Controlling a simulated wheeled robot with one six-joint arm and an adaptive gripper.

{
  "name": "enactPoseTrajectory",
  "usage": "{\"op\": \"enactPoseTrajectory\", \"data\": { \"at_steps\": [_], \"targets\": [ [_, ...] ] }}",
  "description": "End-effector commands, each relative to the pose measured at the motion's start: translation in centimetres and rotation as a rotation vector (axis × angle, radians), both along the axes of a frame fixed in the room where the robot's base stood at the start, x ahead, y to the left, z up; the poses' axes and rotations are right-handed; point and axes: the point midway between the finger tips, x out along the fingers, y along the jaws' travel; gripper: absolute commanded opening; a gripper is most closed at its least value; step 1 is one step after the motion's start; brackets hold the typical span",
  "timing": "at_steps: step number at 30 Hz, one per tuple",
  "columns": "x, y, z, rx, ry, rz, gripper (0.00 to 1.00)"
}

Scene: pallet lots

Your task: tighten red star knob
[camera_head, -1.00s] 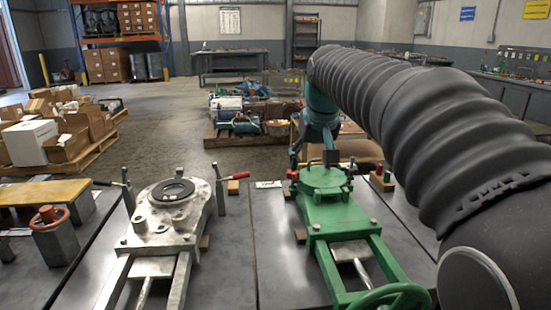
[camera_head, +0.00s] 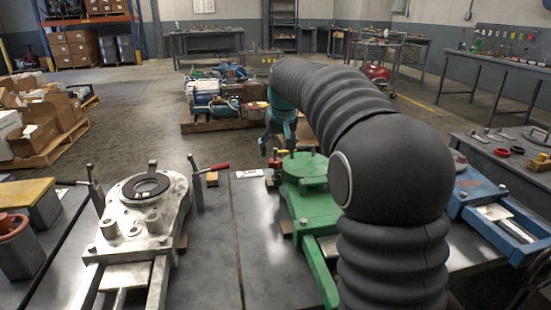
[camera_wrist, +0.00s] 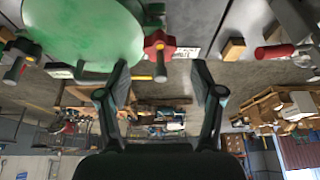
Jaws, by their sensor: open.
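The red star knob (camera_wrist: 158,48) sits at the edge of the round green plate (camera_wrist: 85,30) in the wrist view, on a short stem with a light tip. In the head view, the green fixture (camera_head: 318,210) stands on the metal table, partly hidden by my arm. A small red part (camera_head: 276,163), which looks like the knob, shows at its far left edge. My gripper (camera_wrist: 160,82) is open and empty, its fingers spread to either side of the knob's line in the wrist view. The knob appears beyond the fingertips, apart from them; the exact gap is unclear.
A grey fixture (camera_head: 145,225) with a red-handled lever (camera_head: 213,168) stands left of the green one. A blue fixture (camera_head: 500,215) lies right.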

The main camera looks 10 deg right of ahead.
Motion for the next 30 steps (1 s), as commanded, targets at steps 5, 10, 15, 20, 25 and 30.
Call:
{"op": "enactPoseTrajectory", "data": {
  "at_steps": [5, 10, 15, 20, 25, 30],
  "targets": [
    [1.0, 0.1, -2.6, 0.0, 0.002, 0.001, 0.67],
    [1.6, 0.1, -3.9, 0.0, 0.001, 0.001, 0.67],
    [1.8, 0.1, -4.3, 0.0, -0.001, 0.001, 0.67],
    [1.8, 0.1, -4.3, 0.0, -0.001, 0.001, 0.67],
    [1.8, 0.1, -4.3, 0.0, -0.001, 0.001, 0.34],
    [1.8, 0.1, -4.3, 0.0, -0.001, 0.001, 0.07]
  ]
}}
